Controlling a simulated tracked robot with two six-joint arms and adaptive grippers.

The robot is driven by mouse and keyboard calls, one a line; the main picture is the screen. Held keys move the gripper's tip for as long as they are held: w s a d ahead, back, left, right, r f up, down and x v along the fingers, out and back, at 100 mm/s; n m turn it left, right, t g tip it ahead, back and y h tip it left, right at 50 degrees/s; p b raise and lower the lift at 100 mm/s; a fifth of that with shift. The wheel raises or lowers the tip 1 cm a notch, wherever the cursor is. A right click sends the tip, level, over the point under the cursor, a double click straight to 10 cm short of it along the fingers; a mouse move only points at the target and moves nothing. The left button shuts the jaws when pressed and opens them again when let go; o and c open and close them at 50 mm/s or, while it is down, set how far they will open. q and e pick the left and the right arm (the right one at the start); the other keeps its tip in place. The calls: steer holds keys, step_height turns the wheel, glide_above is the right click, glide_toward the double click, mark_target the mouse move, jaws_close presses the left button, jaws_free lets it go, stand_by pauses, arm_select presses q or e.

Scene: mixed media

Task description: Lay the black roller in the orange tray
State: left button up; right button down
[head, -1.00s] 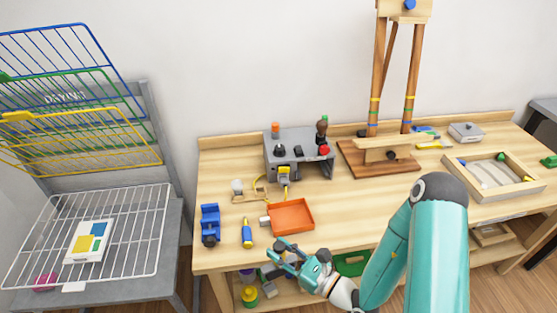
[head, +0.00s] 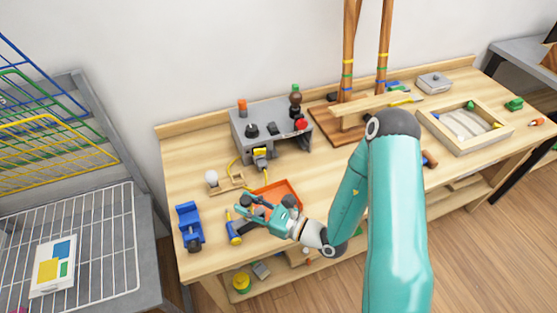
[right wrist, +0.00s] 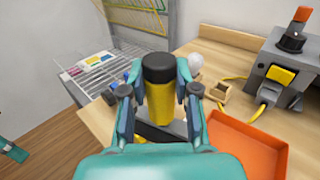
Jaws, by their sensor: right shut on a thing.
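My right gripper (head: 243,204) is shut on the black roller. In the right wrist view, the roller (right wrist: 158,68) stands between the fingers, with a black top end over a yellow body. A dark part (head: 251,227) of it shows under the gripper in the head view. The gripper is above the table, just left of the orange tray (head: 287,188). The tray also shows in the right wrist view (right wrist: 250,148), and its visible floor is empty. The gripper and wrist hide its near part in the head view.
A blue-and-yellow tool (head: 233,230) and a blue vise (head: 190,226) are left of the gripper. A grey control box (head: 270,128) with a yellow cable stands behind the tray. Wire racks stand at the left.

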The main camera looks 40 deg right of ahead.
steer(key=shift+w+d+r, duration=0.2)
steer(key=shift+w, duration=0.05)
steer(key=w+d+r+m+t+h+p, duration=0.1)
steer(key=w+d+r+m+h, duration=0.1)
steer(key=d, duration=0.9)
step_height(320, 180, up, 2)
steer(key=shift+w+h, duration=0.4)
steer(key=shift+w, duration=0.4)
steer(key=shift+w+f+b, duration=0.1)
steer(key=shift+f+b, duration=1.95)
steer(key=shift+f, duration=0.4)
steer(key=shift+f+b, duration=0.1)
steer(key=shift+b, duration=0.2)
steer(key=shift+f, duration=0.25)
